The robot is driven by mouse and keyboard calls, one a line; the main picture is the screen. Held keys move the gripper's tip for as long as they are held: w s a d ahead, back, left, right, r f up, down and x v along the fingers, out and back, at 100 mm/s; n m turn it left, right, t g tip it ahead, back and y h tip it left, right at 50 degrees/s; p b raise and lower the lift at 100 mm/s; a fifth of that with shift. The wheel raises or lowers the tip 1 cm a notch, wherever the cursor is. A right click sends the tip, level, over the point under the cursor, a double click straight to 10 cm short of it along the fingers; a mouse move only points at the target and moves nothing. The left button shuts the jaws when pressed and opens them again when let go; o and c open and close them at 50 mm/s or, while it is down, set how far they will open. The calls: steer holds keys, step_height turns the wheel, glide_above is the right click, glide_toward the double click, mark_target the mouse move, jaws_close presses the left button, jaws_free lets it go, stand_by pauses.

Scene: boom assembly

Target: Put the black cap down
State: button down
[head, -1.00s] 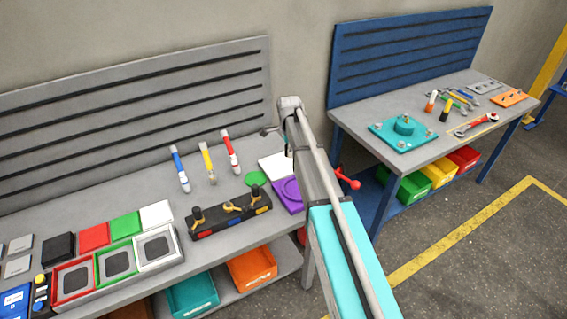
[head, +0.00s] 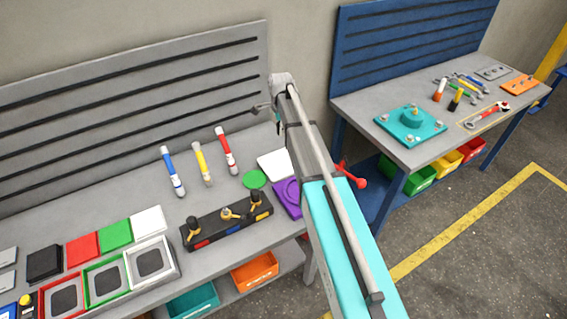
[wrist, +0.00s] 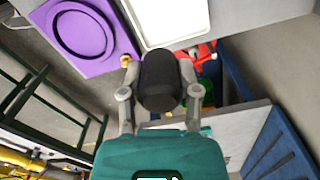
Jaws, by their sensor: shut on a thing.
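In the wrist view my gripper (wrist: 158,95) is shut on the black cap (wrist: 157,78), a dark rounded cylinder held between the two grey fingers. The purple plate with a round ring (wrist: 80,32) and the white panel (wrist: 172,18) lie beyond the cap in that view. Whether the cap touches any surface cannot be told. In the head view my arm hides the cap and most of my gripper.
The grey bench holds a black rack (head: 226,222), a green disc (head: 254,179), the purple plate (head: 288,197), the white panel (head: 275,164), several pens and coloured trays. The blue bench (head: 400,155) at the right carries a teal fixture (head: 411,124) and tools. Bare bench top lies behind the rack.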

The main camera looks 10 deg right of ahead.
steer(key=shift+d, duration=0.45)
steer(key=shift+d, duration=0.25)
steer(key=s+a+f+n+b, duration=0.1)
steer(key=s+f+n+b, duration=0.2)
steer(key=s, duration=1)
step_height(320, 180, down, 3)
steer(key=b, duration=0.3)
steer(key=shift+w, duration=0.1)
steer(key=w+f+b, duration=0.3)
steer(key=w, duration=0.1)
steer(key=w+f+b, duration=0.3)
steer(key=w, duration=0.1)
steer(key=w+f+b, duration=0.3)
steer(key=w, duration=0.2)
steer(key=shift+a, duration=0.15)
